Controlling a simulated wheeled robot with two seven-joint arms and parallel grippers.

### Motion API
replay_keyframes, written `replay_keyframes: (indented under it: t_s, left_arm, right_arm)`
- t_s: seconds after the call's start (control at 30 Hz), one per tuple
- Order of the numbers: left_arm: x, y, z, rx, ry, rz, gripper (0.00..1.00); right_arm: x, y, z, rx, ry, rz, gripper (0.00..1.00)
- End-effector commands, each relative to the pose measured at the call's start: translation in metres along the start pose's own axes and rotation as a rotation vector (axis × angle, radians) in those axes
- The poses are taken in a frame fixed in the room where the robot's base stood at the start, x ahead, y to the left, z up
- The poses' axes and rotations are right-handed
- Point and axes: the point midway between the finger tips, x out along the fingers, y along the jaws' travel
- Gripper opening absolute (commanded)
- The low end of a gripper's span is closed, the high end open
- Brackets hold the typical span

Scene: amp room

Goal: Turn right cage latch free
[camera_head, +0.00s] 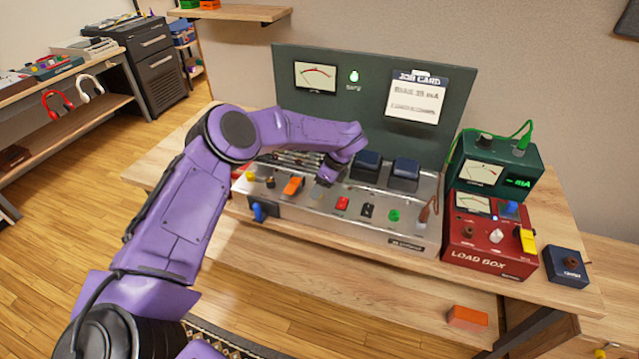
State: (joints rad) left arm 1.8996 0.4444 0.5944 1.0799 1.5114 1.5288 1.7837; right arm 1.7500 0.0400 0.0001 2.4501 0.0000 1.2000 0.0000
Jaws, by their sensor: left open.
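A silver amplifier chassis (300,203) sits on the wooden bench with knobs and switches along its front. My left arm reaches over it from the left. My left gripper (326,178) points down at the chassis top, just left of two dark blue blocks (367,165) (403,174). The gripper is small here and seen from behind; its fingertips are hard to make out, but it is open. Metal bars (288,158) show beside it, partly behind my arm. I cannot make out the right cage latch; the gripper may hide it. My right gripper is not in view.
A green panel with a meter (316,77) and a job card (416,98) stands behind the chassis. A red load box (488,243), a green meter box (500,165) and a navy box (566,266) stand at right. An orange block (467,316) lies lower at front.

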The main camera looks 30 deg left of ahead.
Motion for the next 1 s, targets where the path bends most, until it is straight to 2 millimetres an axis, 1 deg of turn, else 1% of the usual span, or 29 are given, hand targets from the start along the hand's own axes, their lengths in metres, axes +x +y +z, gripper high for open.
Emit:
replay_keyframes:
  t_s: [0.03,0.13,0.37,0.47,0.5,0.53,0.57,0.83,1.0]
  left_arm:
    - [0.004,0.000,0.000,0.000,0.000,0.001,0.55]
    - [0.011,0.000,-0.001,0.001,0.000,-0.001,0.55]
    - [0.012,-0.001,-0.002,0.003,0.000,-0.002,0.55]
    - [0.012,-0.001,-0.002,0.003,0.000,-0.002,0.26]
    - [0.012,-0.001,-0.002,0.003,0.000,-0.002,0.13]
    - [0.012,-0.001,-0.002,0.003,0.000,-0.002,0.03]
    - [0.012,-0.001,-0.002,0.003,0.000,-0.002,0.00]
    - [0.013,-0.001,-0.002,0.022,0.000,-0.010,0.01]
    - [0.014,0.000,-0.003,0.084,0.001,-0.037,0.01]
  right_arm:
    - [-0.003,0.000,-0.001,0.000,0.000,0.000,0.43]
    - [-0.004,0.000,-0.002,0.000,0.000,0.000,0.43]
    - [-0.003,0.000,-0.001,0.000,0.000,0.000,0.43]
    - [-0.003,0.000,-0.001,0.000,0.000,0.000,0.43]
    - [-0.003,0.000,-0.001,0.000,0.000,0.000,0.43]
    - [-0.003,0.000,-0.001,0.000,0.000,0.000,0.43]
    - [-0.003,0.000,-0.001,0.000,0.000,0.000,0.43]
    - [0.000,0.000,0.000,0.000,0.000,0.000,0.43]
    - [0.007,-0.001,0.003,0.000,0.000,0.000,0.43]
